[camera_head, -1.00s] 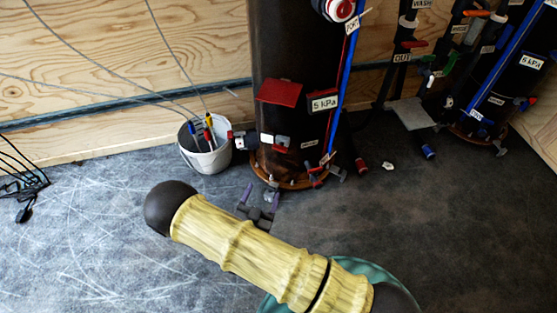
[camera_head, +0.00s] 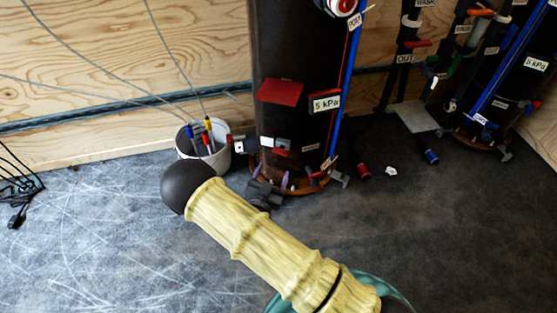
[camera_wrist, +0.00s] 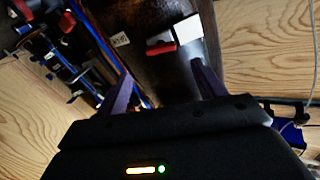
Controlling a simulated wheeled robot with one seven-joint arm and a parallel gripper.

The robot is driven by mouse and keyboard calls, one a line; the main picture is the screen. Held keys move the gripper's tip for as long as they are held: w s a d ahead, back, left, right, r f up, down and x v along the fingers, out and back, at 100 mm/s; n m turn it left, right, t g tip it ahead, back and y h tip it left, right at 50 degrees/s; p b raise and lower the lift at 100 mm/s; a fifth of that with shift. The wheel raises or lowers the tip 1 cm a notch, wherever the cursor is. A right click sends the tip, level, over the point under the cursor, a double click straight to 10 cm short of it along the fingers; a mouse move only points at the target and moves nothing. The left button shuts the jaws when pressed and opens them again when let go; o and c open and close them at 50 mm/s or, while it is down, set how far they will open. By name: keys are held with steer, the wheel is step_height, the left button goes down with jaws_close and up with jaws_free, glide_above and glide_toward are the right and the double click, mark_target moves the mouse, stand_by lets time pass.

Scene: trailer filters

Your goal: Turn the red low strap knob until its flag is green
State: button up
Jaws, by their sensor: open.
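Low on the dark upright cylinder (camera_head: 300,60), a small red piece (camera_head: 281,152) sits by a pale block (camera_head: 283,142). I take it for the red strap knob's flag, but the knob's shape is too small to tell. In the wrist view a red piece (camera_wrist: 161,49) with a white top shows ahead, between the directions of the two fingers. My gripper (camera_head: 271,180) is open and empty, its purple fingers apart, just in front of the cylinder's foot. In the wrist view my gripper (camera_wrist: 163,85) points toward the cylinder. No contact is seen. No green flag is visible on this knob.
A white bucket (camera_head: 190,150) with tools stands left of the cylinder. A blue pipe (camera_head: 345,75) runs down its right side. Clamps and bolts ring its base flange (camera_head: 300,187). More pipes and a second cylinder (camera_head: 500,90) stand right. The scratched floor (camera_head: 90,240) is mostly clear.

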mark_target(279, 154)
steer(key=b+x, duration=0.3)
steer(key=x, duration=0.3)
steer(key=shift+w+f, duration=0.15)
steer(key=shift+w, duration=0.3)
steer(key=shift+w+d, duration=0.1)
steer(key=shift+w, duration=0.35)
steer(key=shift+c, duration=0.4)
steer(key=c, duration=0.9)
steer(key=shift+r+n+p, duration=0.25)
steer(key=shift+n+p, duration=0.05)
steer(key=n+p, duration=0.2)
steer(key=shift+p, duration=0.3)
steer(key=shift+f+n+p, duration=0.1)
steer(key=shift+n+p, duration=1.15)
steer(key=shift+n, duration=0.45)
